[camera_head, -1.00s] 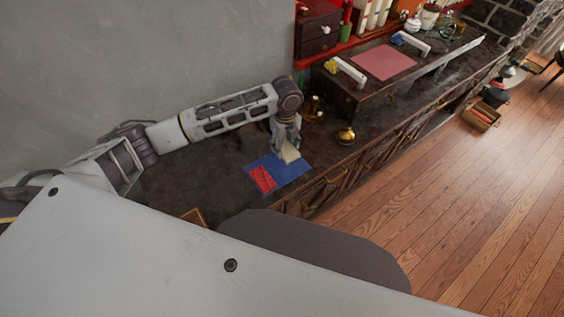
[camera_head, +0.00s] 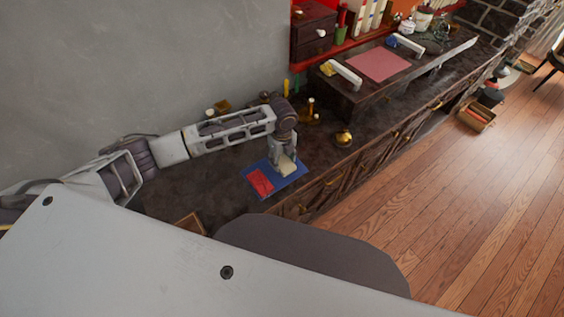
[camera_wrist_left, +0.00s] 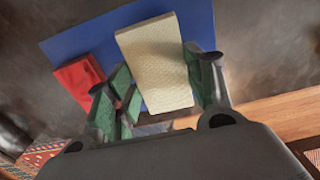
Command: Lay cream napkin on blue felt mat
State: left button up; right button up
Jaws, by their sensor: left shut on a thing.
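The cream napkin (camera_head: 287,167) is a small textured rectangle at the right part of the blue felt mat (camera_head: 296,178). In the left wrist view the napkin (camera_wrist_left: 157,66) lies between the two green-padded fingers, over the blue mat (camera_wrist_left: 85,38). My left gripper (camera_head: 284,163) is shut on the napkin, reaching down from above. I cannot tell whether the napkin touches the mat. A red folded cloth (camera_head: 261,182) lies on the mat's left part, beside the napkin; it also shows in the left wrist view (camera_wrist_left: 80,82). My right gripper is not in view.
The mat lies on a dark counter (camera_head: 200,185). A brass pot (camera_head: 343,138) stands to the right, near the front edge. A raised stand with a pink mat (camera_head: 378,65) is farther back. Small brass items stand behind the gripper.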

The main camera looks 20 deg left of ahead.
aim_at(282, 161)
pick_arm(q)
jog(key=shift+f, duration=1.05)
jog(key=shift+f, duration=0.15)
jog(key=o, duration=1)
notch_tip(282, 161, up, 12)
jog(key=shift+p, duration=0.35)
